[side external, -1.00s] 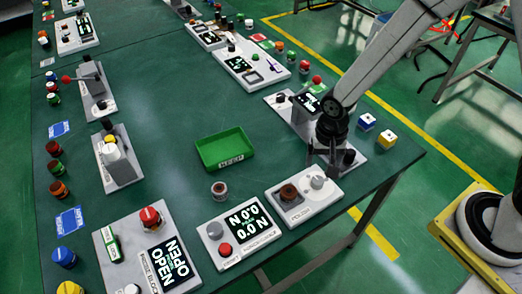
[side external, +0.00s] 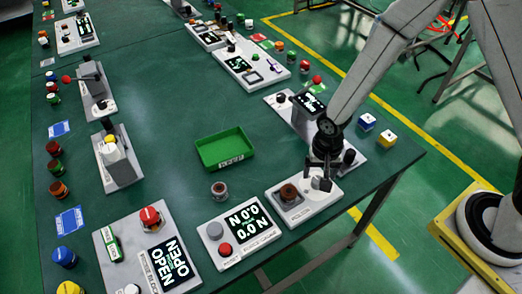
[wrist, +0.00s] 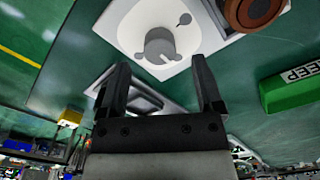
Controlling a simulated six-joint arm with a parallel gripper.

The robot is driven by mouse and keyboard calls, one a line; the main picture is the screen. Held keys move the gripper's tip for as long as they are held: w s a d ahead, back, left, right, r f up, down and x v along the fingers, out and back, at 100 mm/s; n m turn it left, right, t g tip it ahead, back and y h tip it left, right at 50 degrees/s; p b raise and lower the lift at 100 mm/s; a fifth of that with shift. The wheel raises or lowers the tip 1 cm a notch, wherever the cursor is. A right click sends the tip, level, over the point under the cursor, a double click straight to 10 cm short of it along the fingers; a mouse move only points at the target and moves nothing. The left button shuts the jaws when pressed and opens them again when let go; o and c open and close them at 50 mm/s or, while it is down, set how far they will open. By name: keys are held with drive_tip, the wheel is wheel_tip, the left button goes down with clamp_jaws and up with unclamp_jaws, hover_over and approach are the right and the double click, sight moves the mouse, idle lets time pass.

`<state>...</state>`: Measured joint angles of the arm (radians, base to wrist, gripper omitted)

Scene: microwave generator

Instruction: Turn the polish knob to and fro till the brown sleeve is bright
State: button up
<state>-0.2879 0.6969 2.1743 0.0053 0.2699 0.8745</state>
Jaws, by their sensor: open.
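The polish station (side external: 306,205) is a white block near the table's front right edge. The brown sleeve (side external: 289,193) sits on its left part and looks dull brown; it also shows at the top of the wrist view (wrist: 252,10). The grey polish knob (wrist: 160,45) stands on the white plate in the wrist view, with a light pointer mark. In the side view my gripper (side external: 319,180) is over the knob and mostly hides it. In the wrist view my gripper (wrist: 158,72) is open, fingers pointing toward the knob, nothing between them.
A green KEEP tray (side external: 222,149) lies behind the station. A gauge with a display (side external: 240,232) stands to the left, with a small ringed part (side external: 219,190) behind it. A grey fixture (side external: 345,152) stands close behind my gripper.

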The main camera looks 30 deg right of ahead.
sight(317, 182)
drive_tip(key=shift+f, duration=1.45)
clamp_jaws()
drive_tip(key=shift+n, duration=0.4)
drive_tip(key=n, duration=1.2)
drive_tip(key=shift+w, duration=0.1)
